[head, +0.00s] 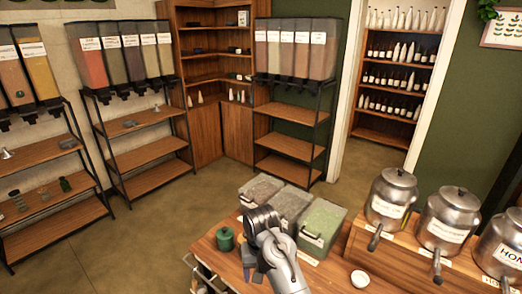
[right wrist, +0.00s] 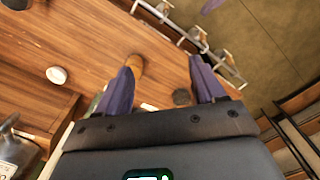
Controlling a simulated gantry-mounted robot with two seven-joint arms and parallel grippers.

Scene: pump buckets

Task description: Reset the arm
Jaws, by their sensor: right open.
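My right arm reaches in from the bottom of the head view, and its gripper (head: 252,272) points down above the wooden counter (head: 330,278). In the right wrist view, the two purple-grey fingers of the right gripper (right wrist: 163,88) stand wide apart with nothing gripped between them. A dark round thing (right wrist: 181,97) and an orange-brown thing (right wrist: 135,66) show in the background near the fingers. My left gripper is not in view.
A green jar (head: 225,239), lidded clear bins (head: 322,226) and a small white bowl (head: 360,278) stand on the counter close to the arm. Metal pump buckets (head: 391,195) stand on a raised wooden stand at the right. Open floor (head: 165,225) lies left of the counter.

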